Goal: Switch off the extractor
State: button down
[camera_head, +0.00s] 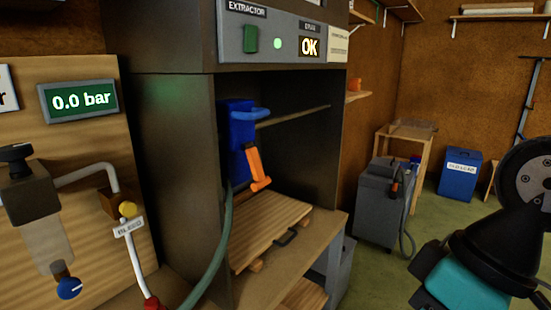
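A round green lamp (278,43) to the right of the switch is lit. Parts of my arm show at the right edge, well apart from the panel. My gripper's fingers are not visible.
A gauge (80,100) reading 0.0 bar, with valves and pipework, stands at left. A green hose (215,250) runs before the cabinet. Inside hang a blue holder (237,135) and an orange tool (258,168) above a slatted board (270,235).

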aim_at(250, 30)
jog(key=z, duration=1.9)
jog(key=i, duration=0.8)
jog(key=u, duration=2.7)
